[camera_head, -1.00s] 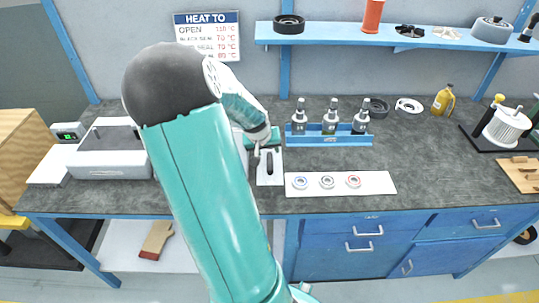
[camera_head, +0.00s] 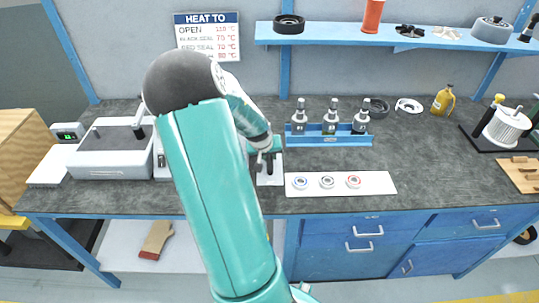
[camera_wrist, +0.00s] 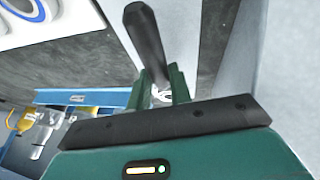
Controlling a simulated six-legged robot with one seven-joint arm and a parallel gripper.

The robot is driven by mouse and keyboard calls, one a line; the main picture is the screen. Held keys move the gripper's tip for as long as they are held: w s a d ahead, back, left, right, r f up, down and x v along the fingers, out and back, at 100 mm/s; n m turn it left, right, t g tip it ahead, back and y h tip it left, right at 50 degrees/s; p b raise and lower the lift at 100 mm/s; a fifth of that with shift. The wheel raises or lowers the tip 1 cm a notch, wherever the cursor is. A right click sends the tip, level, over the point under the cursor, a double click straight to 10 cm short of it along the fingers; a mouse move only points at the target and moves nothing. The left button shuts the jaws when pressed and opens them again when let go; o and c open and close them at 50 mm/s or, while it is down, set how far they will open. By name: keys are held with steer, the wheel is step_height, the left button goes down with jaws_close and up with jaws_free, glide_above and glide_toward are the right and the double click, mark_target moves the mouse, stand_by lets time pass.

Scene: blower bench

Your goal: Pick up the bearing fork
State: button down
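The bearing fork (camera_wrist: 147,40) shows in the wrist view as a dark handle with a pale end lower down. It lies in line with the space between my two green fingers. In the head view its dark shape (camera_head: 269,163) is partly hidden by my gripper, on a small white plate (camera_head: 277,178) at the bench front. My gripper (camera_wrist: 162,90) is open, with a finger on each side of the fork; I cannot tell whether either finger touches it. In the head view my gripper (camera_head: 265,152) is low over the plate.
A white strip (camera_head: 380,183) with three rings lies right of the plate. A blue rack (camera_head: 345,140) with three bottles stands behind it. A grey box (camera_head: 105,165) is at left. The bench's middle right is clear.

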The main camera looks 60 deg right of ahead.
mark_target(268, 157)
steer(key=shift+r, duration=0.2)
steer(key=shift+r, duration=0.25)
steer(key=r, duration=0.3)
steer(key=shift+a, duration=0.2)
steer(key=s+a+r, duration=0.2)
steer(key=a+r, duration=0.2)
steer(key=a, duration=0.2)
steer(key=s+a+r, duration=0.2)
steer(key=a+r, duration=0.3)
steer(key=a, duration=0.1)
steer(key=shift+s+a, duration=0.25)
steer(key=shift+a, duration=0.15)
steer(key=shift+r, duration=0.1)
stand_by(0.8)
